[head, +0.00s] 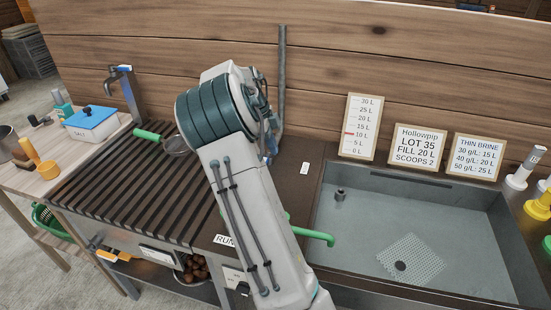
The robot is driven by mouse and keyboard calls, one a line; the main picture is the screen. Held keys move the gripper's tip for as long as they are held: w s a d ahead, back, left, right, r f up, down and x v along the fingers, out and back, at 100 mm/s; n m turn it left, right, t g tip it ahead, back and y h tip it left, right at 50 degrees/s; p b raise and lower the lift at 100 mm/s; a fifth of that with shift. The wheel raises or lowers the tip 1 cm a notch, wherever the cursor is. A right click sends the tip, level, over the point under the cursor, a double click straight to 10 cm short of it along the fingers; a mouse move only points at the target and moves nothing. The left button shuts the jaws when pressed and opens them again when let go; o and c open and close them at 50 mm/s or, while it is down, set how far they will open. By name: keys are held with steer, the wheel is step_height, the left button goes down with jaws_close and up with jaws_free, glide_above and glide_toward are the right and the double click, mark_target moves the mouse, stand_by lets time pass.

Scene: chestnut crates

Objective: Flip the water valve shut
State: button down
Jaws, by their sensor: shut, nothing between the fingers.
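A grey vertical pipe (282,75) runs down the plank wall in the head view, and my arm hides its lower part. A green bar with a bent end (316,236) sticks out from behind my arm over the left edge of the sink basin; I cannot tell whether it is the valve lever or a spout. My arm rises through the middle of the picture and covers the counter behind it. My gripper does not show, so I cannot tell where it is relative to the valve.
The grey basin (360,250) is at right, without visible water; a perforated plate (411,257) lies in it. Signs (362,127) lean behind it. At left are a slatted rack (110,195), a green-handled strainer (178,144), a salt box (92,121) and a blue-topped tap (121,80).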

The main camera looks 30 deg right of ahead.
steer(key=shift+v, duration=1.7)
steer(key=shift+d, duration=0.15)
steer(key=s+a+r+n+t+y+p, duration=0.1)
steer(key=s+a+r+n+t, duration=0.1)
steer(key=s+a+n, duration=0.8)
steer(key=s+a+r+n+t+y+p, duration=0.1)
steer(key=s+a+r+n+t+p, duration=0.1)
steer(key=s+a+n, duration=0.8)
steer(key=s+r+n+t, duration=0.1)
steer(key=s+n, duration=0.5)
steer(key=s, duration=0.1)
steer(key=shift+s+a+r+y+p, duration=0.25)
steer(key=shift+s+r+y+p, duration=0.05)
steer(key=shift+s+y, duration=0.1)
